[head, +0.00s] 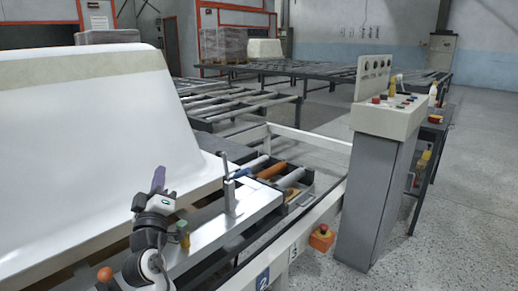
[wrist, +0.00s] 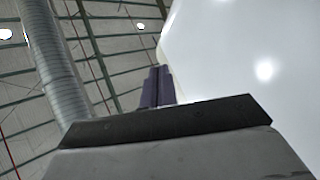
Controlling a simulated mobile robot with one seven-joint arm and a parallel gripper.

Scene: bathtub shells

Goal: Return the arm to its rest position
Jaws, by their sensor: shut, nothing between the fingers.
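My gripper (head: 158,178) is at the lower left of the head view, in front of the white bathtub shell (head: 95,120). Its purple fingers point up and are shut with nothing between them. In the wrist view the closed fingers (wrist: 158,88) stand upright beyond the dark gripper body. My arm is folded at the bottom of the head view, near the grey metal ledge. The smooth white shell surface also fills the right side of the wrist view (wrist: 245,70).
A control console (head: 385,125) with buttons stands to the right. Roller conveyors (head: 240,100) run behind. A metal post (head: 229,190) rises from the ledge beside my gripper. Grey floor is free at the right.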

